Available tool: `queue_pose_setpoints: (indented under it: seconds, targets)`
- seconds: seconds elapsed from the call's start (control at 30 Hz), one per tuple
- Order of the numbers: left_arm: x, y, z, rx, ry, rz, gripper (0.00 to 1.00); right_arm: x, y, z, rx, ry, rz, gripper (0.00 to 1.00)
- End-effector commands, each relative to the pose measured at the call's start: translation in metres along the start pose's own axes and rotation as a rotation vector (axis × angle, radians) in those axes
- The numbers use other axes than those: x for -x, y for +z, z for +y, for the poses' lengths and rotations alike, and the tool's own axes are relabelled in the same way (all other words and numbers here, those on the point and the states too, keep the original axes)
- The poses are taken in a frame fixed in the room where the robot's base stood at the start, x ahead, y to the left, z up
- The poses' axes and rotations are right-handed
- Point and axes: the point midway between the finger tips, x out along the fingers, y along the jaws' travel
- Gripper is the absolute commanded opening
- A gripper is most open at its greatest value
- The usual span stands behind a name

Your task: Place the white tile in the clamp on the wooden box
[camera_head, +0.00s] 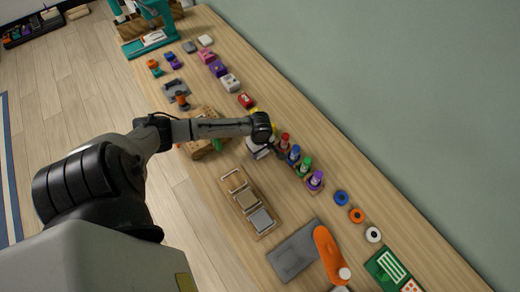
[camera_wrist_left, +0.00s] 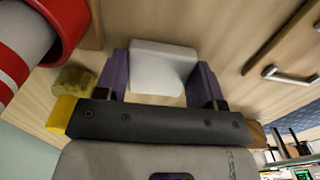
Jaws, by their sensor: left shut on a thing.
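My left gripper (camera_wrist_left: 158,80) is shut on the white tile (camera_wrist_left: 165,68); its two purple fingers stand on either side of the tile in the wrist view. In the head view the same gripper (camera_head: 258,150) is partly hidden under my wrist, between the row of coloured bottles and the wooden box. The wooden box (camera_head: 200,150) sits on the table just left of the gripper, partly covered by my forearm. A small green part (camera_head: 216,146) shows at its right end; I cannot tell whether it belongs to the clamp. My right gripper is not in view.
Coloured bottles (camera_head: 294,155) stand close right of the gripper. A wooden tray (camera_head: 230,190) with three compartments lies nearer. A grey holder with an orange-brown knob (camera_head: 182,100) lies beyond the box. A grey plate (camera_head: 292,252) and an orange tool (camera_head: 327,252) lie at the near end.

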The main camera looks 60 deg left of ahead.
Motion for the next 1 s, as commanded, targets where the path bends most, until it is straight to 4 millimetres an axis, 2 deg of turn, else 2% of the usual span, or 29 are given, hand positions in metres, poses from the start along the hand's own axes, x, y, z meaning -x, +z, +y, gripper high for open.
queue_pose_setpoints:
  seconds: [0.17, 0.3, 0.7, 1.0]
  targets:
    - [0.017, 0.0, 0.0, 0.0, 0.002, 0.0, 0.36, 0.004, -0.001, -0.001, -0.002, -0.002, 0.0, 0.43]
    - [0.041, 0.0, 0.001, 0.0, 0.002, -0.001, 0.36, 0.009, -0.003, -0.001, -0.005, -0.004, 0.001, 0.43]
    - [0.085, 0.078, 0.001, -0.003, 0.003, -0.005, 0.36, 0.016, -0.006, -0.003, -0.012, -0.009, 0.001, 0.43]
    - [0.104, 0.11, 0.0, 0.0, 0.0, -0.003, 0.36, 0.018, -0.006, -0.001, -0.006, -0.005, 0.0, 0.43]
